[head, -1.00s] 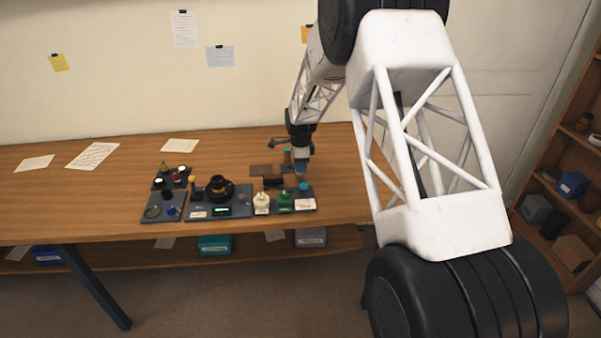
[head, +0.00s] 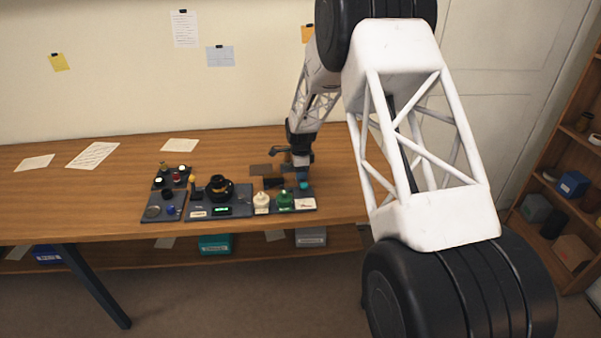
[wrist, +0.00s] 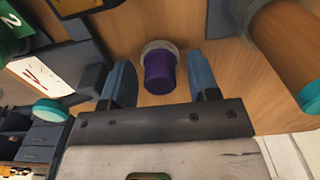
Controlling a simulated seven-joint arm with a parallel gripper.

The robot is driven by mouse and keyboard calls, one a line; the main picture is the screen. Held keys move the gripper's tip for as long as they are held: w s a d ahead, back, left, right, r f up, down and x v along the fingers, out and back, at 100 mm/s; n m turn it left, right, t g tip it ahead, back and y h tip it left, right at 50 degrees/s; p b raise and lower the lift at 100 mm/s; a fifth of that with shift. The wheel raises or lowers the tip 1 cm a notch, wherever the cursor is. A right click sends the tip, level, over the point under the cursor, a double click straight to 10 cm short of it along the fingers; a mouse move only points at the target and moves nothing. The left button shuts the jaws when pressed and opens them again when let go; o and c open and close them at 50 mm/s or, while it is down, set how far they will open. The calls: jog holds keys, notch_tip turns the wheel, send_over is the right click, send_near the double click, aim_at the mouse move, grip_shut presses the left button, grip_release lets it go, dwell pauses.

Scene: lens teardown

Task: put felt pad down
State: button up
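In the wrist view a short purple cylinder (wrist: 159,75) with a pale grey, fuzzy-looking rim at its far end shows between my fingers; it may be the felt pad, but I cannot tell for sure. My gripper (wrist: 160,84) has its two blue fingers apart, one on each side of the cylinder, with a narrow gap showing on both sides. In the head view my gripper (head: 302,176) is low over the right end of the row of trays. The cylinder is too small or hidden to make out there.
A wooden cylinder with a teal end (wrist: 292,50) stands close on the right in the wrist view. A teal round cap (wrist: 50,110) and a white label (wrist: 42,76) are at left. In the head view a green bottle (head: 285,201) stands near; the table's left is mostly clear.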

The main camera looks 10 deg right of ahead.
dwell(0.3)
notch_tip(320, 180, up, 12)
jog(key=shift+r, duration=0.15)
dwell(0.6)
dwell(0.6)
